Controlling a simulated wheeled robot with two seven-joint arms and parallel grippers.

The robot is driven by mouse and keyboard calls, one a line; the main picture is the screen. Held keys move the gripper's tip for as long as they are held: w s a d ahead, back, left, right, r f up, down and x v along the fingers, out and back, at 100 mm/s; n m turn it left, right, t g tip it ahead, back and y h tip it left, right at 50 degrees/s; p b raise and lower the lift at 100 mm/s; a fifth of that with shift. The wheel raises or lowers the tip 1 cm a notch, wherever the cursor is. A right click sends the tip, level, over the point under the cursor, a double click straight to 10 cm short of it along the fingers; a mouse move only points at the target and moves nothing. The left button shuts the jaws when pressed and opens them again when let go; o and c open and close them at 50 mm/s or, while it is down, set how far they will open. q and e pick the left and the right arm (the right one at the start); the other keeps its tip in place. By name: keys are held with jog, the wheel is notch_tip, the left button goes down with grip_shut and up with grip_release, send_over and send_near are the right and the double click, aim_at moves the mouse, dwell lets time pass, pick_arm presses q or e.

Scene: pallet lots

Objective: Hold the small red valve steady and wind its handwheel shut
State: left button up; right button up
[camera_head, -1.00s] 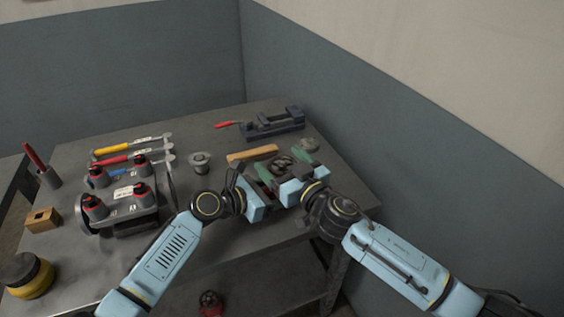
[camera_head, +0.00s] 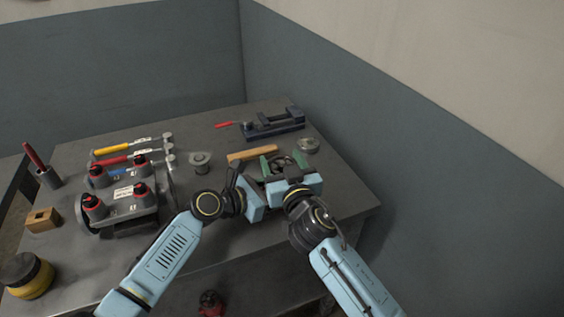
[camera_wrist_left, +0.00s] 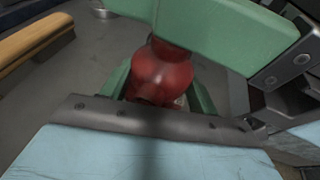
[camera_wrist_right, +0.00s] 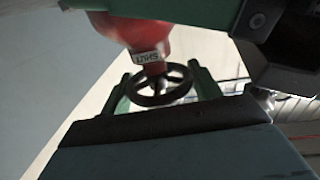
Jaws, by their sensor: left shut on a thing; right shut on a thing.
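The small red valve (camera_wrist_left: 162,72) shows in the left wrist view between the green fingers of my left gripper (camera_wrist_left: 155,68), which is shut on its body. In the right wrist view the red body (camera_wrist_right: 135,32) carries a white label (camera_wrist_right: 148,57) that reads SHUT. The dark spoked handwheel (camera_wrist_right: 160,84) sits below the label, between the green fingers of my right gripper (camera_wrist_right: 160,90), which is shut on it. In the head view my right gripper (camera_head: 284,163) is beside my left one over the table, and the arms hide most of the valve.
A grey rack (camera_head: 120,207) with several red-topped parts stands at left, with hammers behind it. A wooden bar (camera_head: 252,153), a dark vise (camera_head: 273,125) and a round metal piece (camera_head: 308,146) lie near the grippers. The table's right front (camera_head: 345,200) is clear.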

jog(key=shift+r+m+h, duration=0.1)
jog(key=shift+m+h, duration=0.5)
jog(key=shift+h, duration=0.3)
jog(key=shift+d+t, duration=0.15)
jog(key=shift+t, duration=0.15)
jog(key=o, duration=1)
jog(key=shift+s, duration=0.1)
jog(key=shift+s+f, duration=0.2)
jog(key=shift+s, duration=0.15)
jog(key=s, duration=0.3)
jog(key=s+d, duration=0.1)
jog(key=s, duration=0.3)
jog(key=s+d, duration=0.1)
jog(key=s, duration=0.3)
jog(key=shift+r, duration=0.1)
